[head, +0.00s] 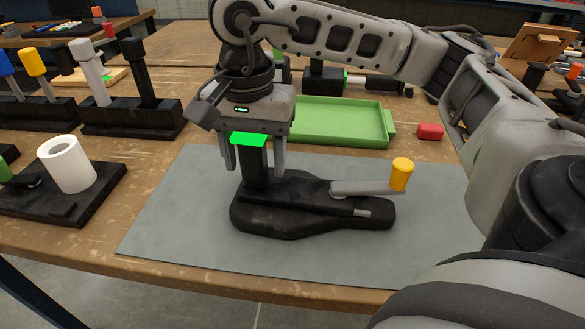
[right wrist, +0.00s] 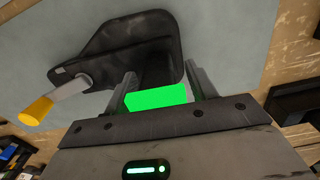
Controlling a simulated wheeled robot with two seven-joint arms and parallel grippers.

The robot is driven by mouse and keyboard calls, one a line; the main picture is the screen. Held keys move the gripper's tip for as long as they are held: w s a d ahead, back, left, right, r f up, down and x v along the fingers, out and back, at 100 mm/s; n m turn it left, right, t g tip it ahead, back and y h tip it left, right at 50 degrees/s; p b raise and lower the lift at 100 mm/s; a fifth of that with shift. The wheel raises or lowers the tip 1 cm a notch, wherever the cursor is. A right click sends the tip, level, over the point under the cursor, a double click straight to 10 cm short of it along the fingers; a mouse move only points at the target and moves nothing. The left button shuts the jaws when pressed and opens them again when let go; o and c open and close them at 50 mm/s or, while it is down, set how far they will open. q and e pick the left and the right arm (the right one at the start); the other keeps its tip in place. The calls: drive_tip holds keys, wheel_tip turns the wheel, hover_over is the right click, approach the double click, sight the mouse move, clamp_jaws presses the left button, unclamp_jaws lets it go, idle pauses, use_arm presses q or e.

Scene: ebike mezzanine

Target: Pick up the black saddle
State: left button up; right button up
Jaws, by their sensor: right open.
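The black piece with a wide head on a tall post (head: 134,52), upright in a dark rack (head: 130,121) at the left back, looks like the black saddle. A white piece (head: 86,56) of similar shape stands beside it. My right gripper (head: 255,165) is far to the right of that rack. It is open, pointing down, its fingers on either side of a black block with a green top (head: 249,138). The block stands on a black bike body (head: 290,215); in the right wrist view, gaps show beside the green top (right wrist: 156,98). My left gripper is not in view.
The body lies on a grey mat (head: 175,235), with a grey crank and yellow pedal (head: 401,174). A green tray (head: 340,122) and red block (head: 430,131) are behind. A white cylinder (head: 67,166) stands on a dark base at left. Blue and yellow pieces (head: 35,62) stand farther left.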

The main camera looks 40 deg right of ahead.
drive_tip(key=shift+f, duration=0.55)
clamp_jaws()
drive_tip(key=shift+r, duration=0.1)
idle(0.9)
